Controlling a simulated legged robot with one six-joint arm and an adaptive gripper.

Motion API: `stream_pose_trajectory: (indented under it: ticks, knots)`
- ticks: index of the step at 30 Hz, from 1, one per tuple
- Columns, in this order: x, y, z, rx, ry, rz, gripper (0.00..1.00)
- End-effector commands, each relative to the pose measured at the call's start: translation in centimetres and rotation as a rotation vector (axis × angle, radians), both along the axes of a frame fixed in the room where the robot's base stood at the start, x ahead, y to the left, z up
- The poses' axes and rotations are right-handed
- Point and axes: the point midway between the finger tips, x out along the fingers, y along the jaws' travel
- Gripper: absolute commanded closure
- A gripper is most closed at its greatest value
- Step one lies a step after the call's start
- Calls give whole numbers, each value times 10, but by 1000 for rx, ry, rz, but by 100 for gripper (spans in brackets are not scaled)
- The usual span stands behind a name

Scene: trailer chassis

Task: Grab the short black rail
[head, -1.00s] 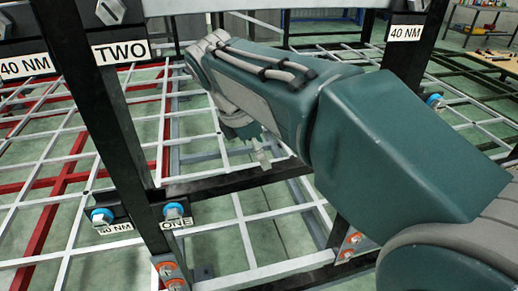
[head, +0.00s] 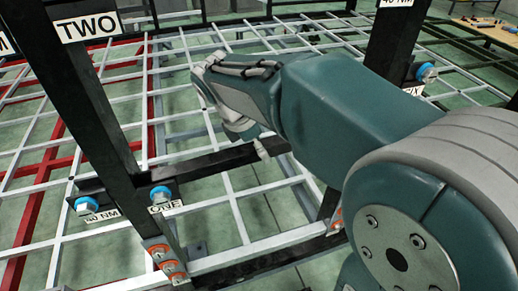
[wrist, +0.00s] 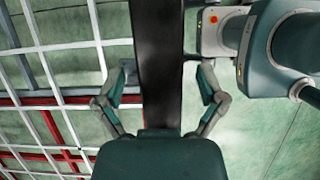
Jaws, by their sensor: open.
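The short black rail (head: 215,162) spans between two black uprights in the head view, low over the frame. My gripper (head: 262,148) is at the rail's right half, partly hidden by my own forearm. In the wrist view a broad black bar (wrist: 160,50), which looks like this rail, runs from the top edge to my palm. My gripper (wrist: 166,75) is open there, one finger on each side of the bar. Gaps show between the fingers and the bar. Whether the palm touches it, I cannot tell.
Black uprights (head: 85,105) with blue-capped bolts (head: 161,196) flank the rail. Orange-ringed bolts (head: 165,262) sit at the left upright's base. A white and red bar grid (head: 60,150) spreads at left. A wooden table (head: 490,30) stands far right.

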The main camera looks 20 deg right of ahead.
Motion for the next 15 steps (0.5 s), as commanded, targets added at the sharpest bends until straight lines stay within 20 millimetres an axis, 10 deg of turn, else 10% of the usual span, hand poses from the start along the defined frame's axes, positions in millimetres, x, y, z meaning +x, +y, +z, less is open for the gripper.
stream_pose_trajectory:
  ticks: [10, 15]
  knots:
    - [0, -5, -11, 0, -1, 0, 10]
    - [0, -5, -11, 0, -1, 0, 81]
